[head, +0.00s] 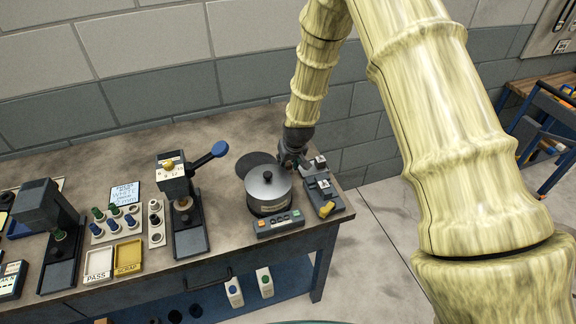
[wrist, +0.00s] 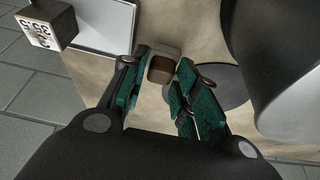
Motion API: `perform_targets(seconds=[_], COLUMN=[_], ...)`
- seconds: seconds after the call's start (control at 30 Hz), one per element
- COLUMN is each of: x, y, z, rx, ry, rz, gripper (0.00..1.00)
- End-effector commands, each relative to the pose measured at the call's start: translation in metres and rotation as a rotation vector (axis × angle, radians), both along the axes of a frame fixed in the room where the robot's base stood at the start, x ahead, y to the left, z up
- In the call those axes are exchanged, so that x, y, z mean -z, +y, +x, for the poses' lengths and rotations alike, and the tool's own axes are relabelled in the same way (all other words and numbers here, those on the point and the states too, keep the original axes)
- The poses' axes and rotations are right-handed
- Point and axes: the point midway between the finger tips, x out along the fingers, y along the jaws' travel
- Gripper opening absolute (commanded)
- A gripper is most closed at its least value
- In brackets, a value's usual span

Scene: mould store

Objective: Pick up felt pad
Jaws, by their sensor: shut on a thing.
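My gripper (wrist: 165,68) has its two green-padded fingers closed around a small block, which I take to be the felt pad (wrist: 160,70). The block has a brown face and a pale beige-grey rounded edge, and it sits between the fingertips. In the head view my gripper (head: 291,158) is low over the bench's far right part, just behind the metal pot (head: 268,188); the block cannot be made out there. Whether the block still touches the bench top is not clear.
The lidded pot stands close beside my gripper. A flat dark disc (head: 257,160) lies behind it. A device with a yellow knob (head: 322,190) is to the right, near the bench edge. A button box (head: 278,223) stands in front.

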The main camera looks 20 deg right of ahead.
Motion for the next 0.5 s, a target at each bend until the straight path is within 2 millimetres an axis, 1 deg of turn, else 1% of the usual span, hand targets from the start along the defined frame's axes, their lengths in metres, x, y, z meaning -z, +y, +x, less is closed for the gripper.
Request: perform_targets(seconds=[0.17, 0.5], x=[-0.018, -0.065], y=[0.000, 0.000], z=[0.001, 0.001], rx=[-0.001, -0.001], ry=[-0.004, -0.003], rz=[-0.001, 0.000], gripper=[0.07, 0.07])
